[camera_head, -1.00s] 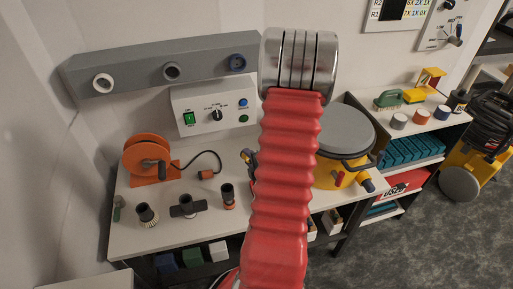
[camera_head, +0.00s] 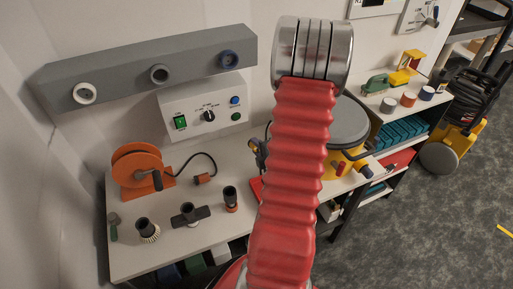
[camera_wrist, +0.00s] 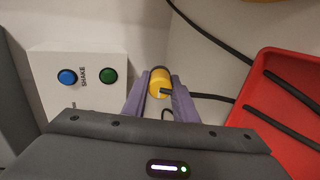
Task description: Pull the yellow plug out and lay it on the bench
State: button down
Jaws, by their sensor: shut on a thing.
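In the wrist view the yellow plug (camera_wrist: 159,84) sits between the two purple fingers of my gripper (camera_wrist: 161,94), which are shut on it. A dark ring shows at its far end, and a dark stub points toward the right finger. No socket shows around the plug; whether its far end touches anything I cannot tell. The pale bench (camera_head: 185,240) stands against the wall in the head view. My red ribbed arm covers its middle and hides most of my gripper and the plug there.
A control box (camera_wrist: 95,72) with blue and green buttons is left of my gripper. A red tray (camera_wrist: 265,85) with black cables is at right. In the head view an orange reel (camera_head: 135,172) and several dark nozzles occupy the bench's left. A yellow vacuum (camera_head: 345,160) stands right of my arm.

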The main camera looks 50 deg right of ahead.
aim_at(256, 167)
jog(key=shift+f, duration=0.15)
jog(key=shift+w+f, duration=0.1)
jog(key=shift+f, duration=3.35)
jog(key=shift+f, duration=0.4)
